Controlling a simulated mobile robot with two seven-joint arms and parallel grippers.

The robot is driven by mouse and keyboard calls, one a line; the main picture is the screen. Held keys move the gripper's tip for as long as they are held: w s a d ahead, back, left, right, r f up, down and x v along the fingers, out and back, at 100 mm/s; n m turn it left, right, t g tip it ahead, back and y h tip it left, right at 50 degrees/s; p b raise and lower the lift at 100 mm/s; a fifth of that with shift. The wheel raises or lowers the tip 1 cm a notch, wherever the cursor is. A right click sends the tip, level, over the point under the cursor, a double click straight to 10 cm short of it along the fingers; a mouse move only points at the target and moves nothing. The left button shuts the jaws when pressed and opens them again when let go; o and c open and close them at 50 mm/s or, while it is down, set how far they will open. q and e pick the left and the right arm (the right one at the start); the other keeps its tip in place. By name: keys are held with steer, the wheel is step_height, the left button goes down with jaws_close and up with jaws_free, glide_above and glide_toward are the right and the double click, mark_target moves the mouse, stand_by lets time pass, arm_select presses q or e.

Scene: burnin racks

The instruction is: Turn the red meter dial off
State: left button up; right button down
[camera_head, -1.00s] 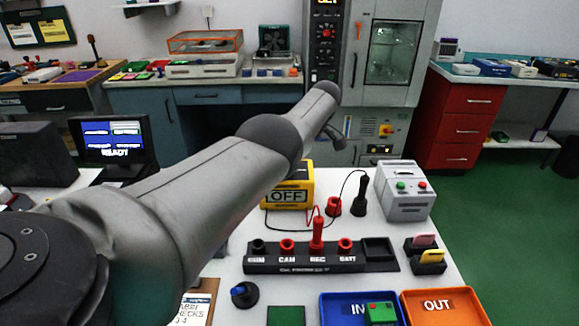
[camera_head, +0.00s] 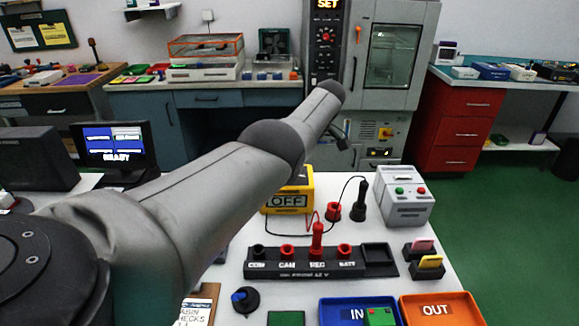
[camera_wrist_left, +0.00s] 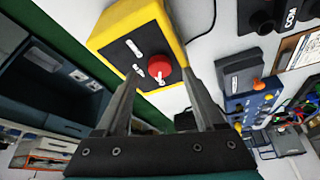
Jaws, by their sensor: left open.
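The yellow meter (camera_head: 303,197) stands on the white bench, partly hidden behind my left arm in the head view. Its visible panel reads OFF. In the left wrist view the meter's yellow case (camera_wrist_left: 108,27) has a black face with white markings and a round red dial (camera_wrist_left: 159,67) with a white mark. My left gripper (camera_wrist_left: 161,78) is open, with one finger on each side of the red dial as seen from the wrist. I cannot tell whether the fingers touch the dial. My right gripper is not in view.
A black socket strip (camera_head: 320,262) with a red plug and cable lies in front of the meter. A grey box (camera_head: 404,200) with green and red buttons stands to its right. Blue (camera_head: 335,313) and orange (camera_head: 462,304) trays are at the front. A small screen (camera_head: 113,143) stands left.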

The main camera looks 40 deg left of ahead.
arm_select(q)
steer(key=p+v, duration=0.2)
steer(key=v, duration=1.1)
